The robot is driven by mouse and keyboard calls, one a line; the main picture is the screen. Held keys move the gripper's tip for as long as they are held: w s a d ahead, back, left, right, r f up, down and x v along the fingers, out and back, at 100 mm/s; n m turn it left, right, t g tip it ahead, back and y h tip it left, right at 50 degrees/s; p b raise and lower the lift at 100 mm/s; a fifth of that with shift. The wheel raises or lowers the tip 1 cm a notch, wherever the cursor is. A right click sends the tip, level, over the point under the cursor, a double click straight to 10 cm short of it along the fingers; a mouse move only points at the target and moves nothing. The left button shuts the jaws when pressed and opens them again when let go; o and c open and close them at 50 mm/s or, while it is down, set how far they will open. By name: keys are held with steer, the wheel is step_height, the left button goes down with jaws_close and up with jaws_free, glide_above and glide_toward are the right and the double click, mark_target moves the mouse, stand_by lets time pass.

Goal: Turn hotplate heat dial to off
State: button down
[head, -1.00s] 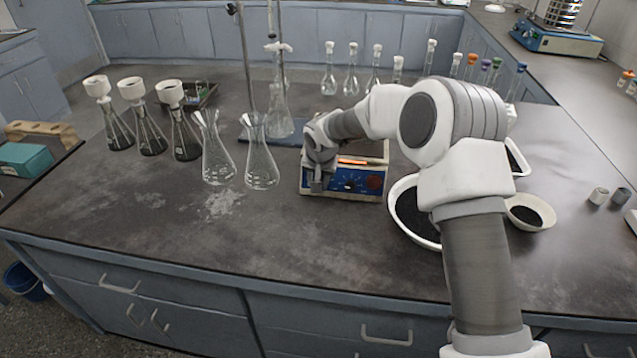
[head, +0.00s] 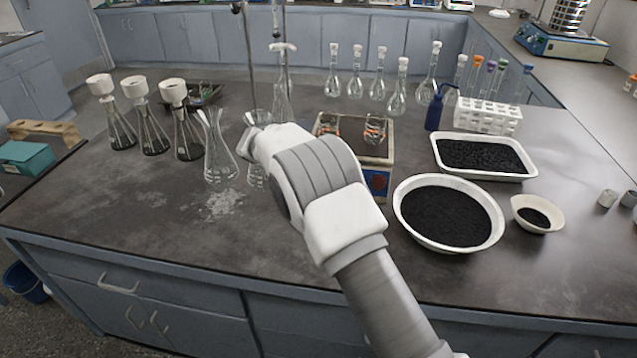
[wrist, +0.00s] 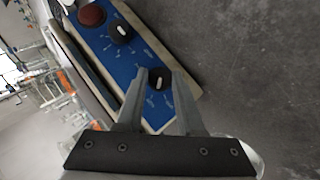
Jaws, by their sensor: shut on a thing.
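The hotplate (head: 352,137) stands on the bench, its blue front mostly hidden behind my arm in the head view. In the wrist view its blue panel (wrist: 135,66) runs diagonally, with a black dial (wrist: 157,79) at the near end, a second black dial (wrist: 120,32) further up and a red round part (wrist: 92,15) beyond. My gripper (wrist: 160,73) is shut on the near dial, one finger on each side. That dial shows a white pointer mark. The panel lettering is too small to read. My gripper is hidden in the head view.
Glass vessels (head: 375,130) stand on the hotplate. Conical flasks (head: 216,150) stand close to its left, near my arm. A white bowl of black grains (head: 448,213) is close on its right. The front left bench top (head: 120,215) is mostly clear.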

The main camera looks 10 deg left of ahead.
steer(key=n+h, duration=0.1)
steer(key=n+t+b, duration=0.1)
steer(key=n+h, duration=0.1)
steer(key=shift+s+a+f+t+h+b, duration=0.1)
steer(key=shift+a+f+t+h+b, duration=0.2)
steer(key=shift+f+t, duration=0.1)
steer(key=shift+n+t+h+b, duration=0.6)
steer(key=shift+n+t+h, duration=0.15)
steer(key=shift+n, duration=0.35)
steer(key=shift+d, duration=0.1)
steer(key=c, duration=0.5)
jaws_free()
steer(key=p+v, duration=0.1)
steer(key=v, duration=1.6)
steer(key=shift+s, duration=0.3)
